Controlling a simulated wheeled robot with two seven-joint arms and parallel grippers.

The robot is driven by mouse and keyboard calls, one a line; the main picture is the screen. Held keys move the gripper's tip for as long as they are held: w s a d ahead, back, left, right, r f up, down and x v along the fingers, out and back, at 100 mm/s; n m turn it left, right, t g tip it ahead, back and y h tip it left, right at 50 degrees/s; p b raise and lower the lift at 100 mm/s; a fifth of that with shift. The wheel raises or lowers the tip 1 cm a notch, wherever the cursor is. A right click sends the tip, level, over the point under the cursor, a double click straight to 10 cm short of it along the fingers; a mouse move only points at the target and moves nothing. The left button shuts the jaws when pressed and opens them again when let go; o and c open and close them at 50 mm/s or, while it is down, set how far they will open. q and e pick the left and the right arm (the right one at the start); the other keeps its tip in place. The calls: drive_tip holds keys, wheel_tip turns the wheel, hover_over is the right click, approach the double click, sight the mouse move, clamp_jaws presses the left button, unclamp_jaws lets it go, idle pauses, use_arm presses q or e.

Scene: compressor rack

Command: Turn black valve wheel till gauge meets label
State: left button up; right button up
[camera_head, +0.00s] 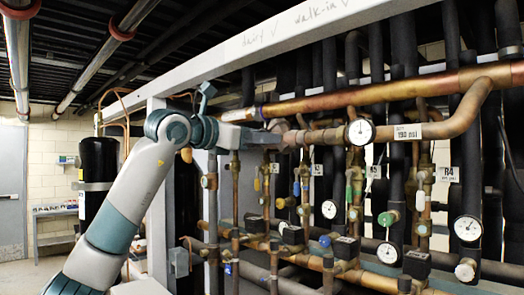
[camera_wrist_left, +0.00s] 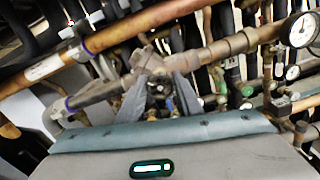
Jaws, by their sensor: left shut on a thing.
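My left gripper (camera_head: 282,138) reaches in from the left to a valve on the horizontal copper pipe. In the left wrist view its two fingers (camera_wrist_left: 158,98) are closed around a dark part, which looks like the black valve wheel (camera_wrist_left: 158,88). The fingers hide most of the wheel, and I cannot make it out in the head view. The round white gauge (camera_head: 360,132) sits on the pipe right of the valve; it also shows in the left wrist view (camera_wrist_left: 302,30). Its needle is too small to read. The white label (camera_head: 408,131) reads about 150 psi. My right gripper is out of view.
A thick copper pipe (camera_head: 400,90) runs just above the gripper. A grey beam (camera_head: 270,45) crosses higher up. More gauges (camera_head: 468,228), pipes and small valves (camera_head: 388,217) crowd the rack below and right. Open floor lies at the left.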

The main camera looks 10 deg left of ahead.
use_arm(q)
drive_tip(key=n+b, duration=0.4)
drive_tip(key=shift+f+n, duration=0.2)
drive_tip(key=shift+n, duration=0.1)
drive_tip(key=shift+n+b, duration=0.9)
drive_tip(key=shift+n, duration=0.7)
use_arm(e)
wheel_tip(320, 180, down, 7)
use_arm(q)
drive_tip(key=shift+r+n+b, duration=0.2)
drive_tip(key=shift+n+b, duration=0.4)
drive_tip(key=shift+n, duration=0.1)
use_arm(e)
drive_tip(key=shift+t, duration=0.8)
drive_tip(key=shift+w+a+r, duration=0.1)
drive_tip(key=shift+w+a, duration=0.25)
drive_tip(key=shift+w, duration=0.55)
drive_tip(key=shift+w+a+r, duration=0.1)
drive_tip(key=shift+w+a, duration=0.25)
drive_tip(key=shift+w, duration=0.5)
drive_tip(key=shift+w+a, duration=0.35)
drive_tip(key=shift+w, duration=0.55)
use_arm(q)
drive_tip(key=shift+a, duration=0.1)
drive_tip(key=o, duration=1)
drive_tip(key=shift+o, duration=0.2)
drive_tip(key=shift+s, duration=0.1)
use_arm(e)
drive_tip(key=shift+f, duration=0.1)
